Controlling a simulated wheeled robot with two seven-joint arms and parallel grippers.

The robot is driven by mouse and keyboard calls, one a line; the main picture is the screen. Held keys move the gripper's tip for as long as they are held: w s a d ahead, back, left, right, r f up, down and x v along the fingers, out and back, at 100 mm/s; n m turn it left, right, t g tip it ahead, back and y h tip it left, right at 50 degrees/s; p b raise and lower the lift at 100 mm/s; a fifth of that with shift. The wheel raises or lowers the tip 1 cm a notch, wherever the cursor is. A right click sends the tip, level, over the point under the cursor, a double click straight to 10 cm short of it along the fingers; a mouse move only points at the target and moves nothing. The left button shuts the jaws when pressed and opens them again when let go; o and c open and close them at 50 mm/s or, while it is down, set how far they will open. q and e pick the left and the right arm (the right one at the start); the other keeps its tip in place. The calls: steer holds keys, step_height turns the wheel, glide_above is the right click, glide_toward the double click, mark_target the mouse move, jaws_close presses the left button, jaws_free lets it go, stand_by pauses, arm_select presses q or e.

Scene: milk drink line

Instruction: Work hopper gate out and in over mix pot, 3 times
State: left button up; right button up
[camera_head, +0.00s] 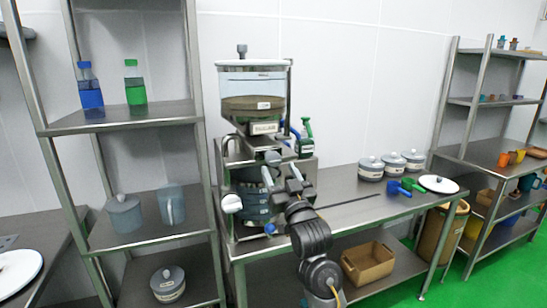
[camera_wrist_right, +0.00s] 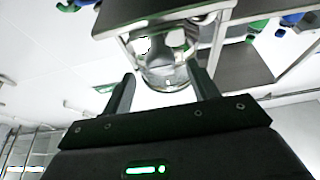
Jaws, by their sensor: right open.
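The hopper (camera_head: 252,88) stands on the metal bench in the head view, clear-walled, with brown contents in its lower part. Below it is the dark, banded mix pot (camera_head: 254,208), partly covered by my right arm. The hopper gate is hard to make out among the dark parts under the hopper. My right gripper (camera_head: 272,170) is in front of the space between hopper and pot. In the right wrist view my right gripper (camera_wrist_right: 161,76) is open, its two fingers apart with a rounded clear and grey part beyond them. I cannot tell whether they touch it. My left gripper is not in view.
Several lidded grey pots (camera_head: 371,169) stand at the back of the bench (camera_head: 345,190). Blue and green scoops and a white lid (camera_head: 438,184) lie to the right. A shelf rack (camera_head: 160,117) stands close on the left. A brown box (camera_head: 368,262) sits below.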

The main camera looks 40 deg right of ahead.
mark_target(275, 162)
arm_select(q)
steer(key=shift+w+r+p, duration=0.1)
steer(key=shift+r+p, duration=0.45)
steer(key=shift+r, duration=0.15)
arm_select(e)
steer(key=shift+x, duration=2.8)
